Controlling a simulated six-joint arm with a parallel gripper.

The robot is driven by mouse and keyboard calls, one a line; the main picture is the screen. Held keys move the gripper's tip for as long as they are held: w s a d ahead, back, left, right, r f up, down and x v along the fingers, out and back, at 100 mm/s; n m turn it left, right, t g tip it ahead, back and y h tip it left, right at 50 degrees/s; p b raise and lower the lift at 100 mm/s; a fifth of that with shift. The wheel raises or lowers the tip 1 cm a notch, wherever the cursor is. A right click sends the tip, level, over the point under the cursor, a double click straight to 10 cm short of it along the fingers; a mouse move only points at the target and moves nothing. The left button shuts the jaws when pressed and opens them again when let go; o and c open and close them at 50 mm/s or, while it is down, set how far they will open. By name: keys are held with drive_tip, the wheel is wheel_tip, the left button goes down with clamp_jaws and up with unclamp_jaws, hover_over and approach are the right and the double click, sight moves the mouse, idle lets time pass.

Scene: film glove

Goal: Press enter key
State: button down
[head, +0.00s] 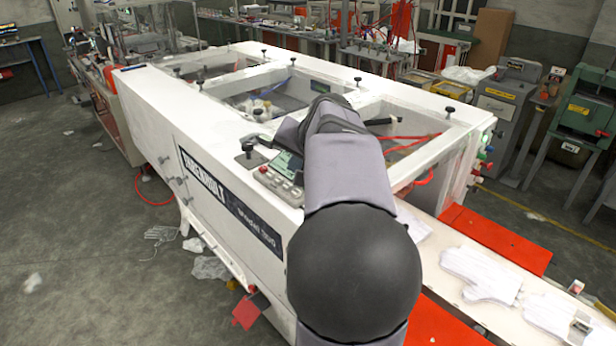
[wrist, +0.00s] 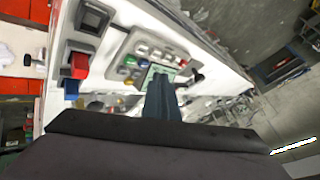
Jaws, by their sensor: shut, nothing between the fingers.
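The control panel (head: 278,182) sits on the near side edge of the white machine, with a small greenish screen (head: 288,165) and several keys. In the wrist view the panel (wrist: 122,46) shows rows of pale keys, a green button (wrist: 130,60) and a greenish screen (wrist: 158,71). Labels are too small to read, so I cannot tell which key is enter. My gripper (wrist: 161,80) is shut and empty; its fingertips overlap the screen's lower edge in the wrist view. Contact cannot be judged. In the head view my arm hides the fingertips.
The white machine (head: 150,98) has open frame bays on top. A black knob (head: 248,148) stands beside the panel. In the wrist view, a red switch (wrist: 79,65) and a black-framed box (wrist: 92,18) lie left of the panel. White gloves (head: 482,274) lie on the conveyor.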

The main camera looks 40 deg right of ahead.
drive_tip(key=shift+m+t+h, duration=0.3)
drive_tip(key=shift+m+h, duration=0.2)
drive_tip(key=d+r, duration=0.2)
drive_tip(key=r, duration=0.1)
drive_tip(key=d+r+p, duration=0.1)
drive_tip(key=shift+s+d+r, duration=0.3)
drive_tip(key=shift+d, duration=0.1)
drive_tip(key=shift+f, duration=0.1)
wheel_tip(320, 180, down, 9)
drive_tip(key=b, duration=0.7)
drive_tip(key=shift+b, duration=0.35)
idle(1.1)
drive_tip(key=shift+f+b, duration=0.25)
drive_tip(key=shift+b, duration=0.05)
drive_tip(key=shift+f+b, duration=0.45)
idle(0.9)
idle(0.3)
drive_tip(key=shift+r+p, duration=0.75)
drive_tip(key=shift+r, duration=0.15)
